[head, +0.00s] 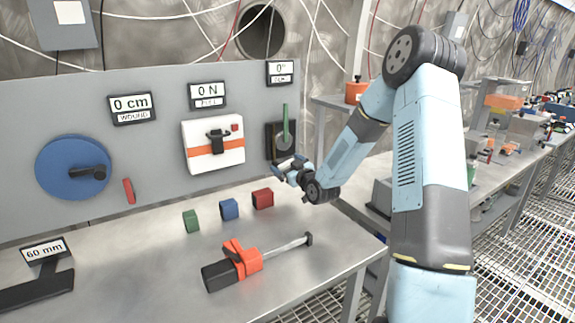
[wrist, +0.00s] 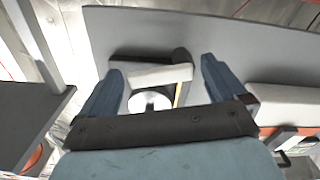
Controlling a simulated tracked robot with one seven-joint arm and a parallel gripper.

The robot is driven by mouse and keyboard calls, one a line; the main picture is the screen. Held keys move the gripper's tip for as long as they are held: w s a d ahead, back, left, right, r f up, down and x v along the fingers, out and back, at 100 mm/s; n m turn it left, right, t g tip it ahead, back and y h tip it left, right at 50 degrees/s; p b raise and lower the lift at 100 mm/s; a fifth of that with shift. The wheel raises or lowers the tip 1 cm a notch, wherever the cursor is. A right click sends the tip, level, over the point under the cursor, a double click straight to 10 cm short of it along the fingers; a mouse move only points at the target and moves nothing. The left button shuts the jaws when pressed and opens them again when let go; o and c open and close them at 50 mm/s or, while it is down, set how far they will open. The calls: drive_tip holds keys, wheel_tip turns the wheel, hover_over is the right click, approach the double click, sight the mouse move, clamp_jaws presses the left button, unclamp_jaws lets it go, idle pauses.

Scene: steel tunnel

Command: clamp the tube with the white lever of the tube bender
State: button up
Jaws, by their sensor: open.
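The tube bender (head: 272,142) is a dark unit at the right end of the grey panel, with an upright green lever (head: 285,122) and a "0°" display above it. In the wrist view, a whitish bar (wrist: 160,76), which looks like the white lever, crosses between my fingers in front of a pale round disc (wrist: 150,101). My gripper (head: 285,165) is open and empty at the bender's lower part, its fingers either side of the bar. I cannot tell whether they touch it. In the head view my gripper hides that area. I cannot make out the tube clearly.
Green (head: 191,221), blue (head: 229,209) and red (head: 263,199) blocks sit on the bench (head: 130,265) below. An orange-and-black tool with a rod (head: 240,262) lies nearer. The panel also carries a blue wheel (head: 62,165) and a white box (head: 205,158).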

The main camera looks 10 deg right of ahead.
drive_tip(key=shift+w+a, duration=0.2)
drive_tip(key=shift+w, duration=0.5)
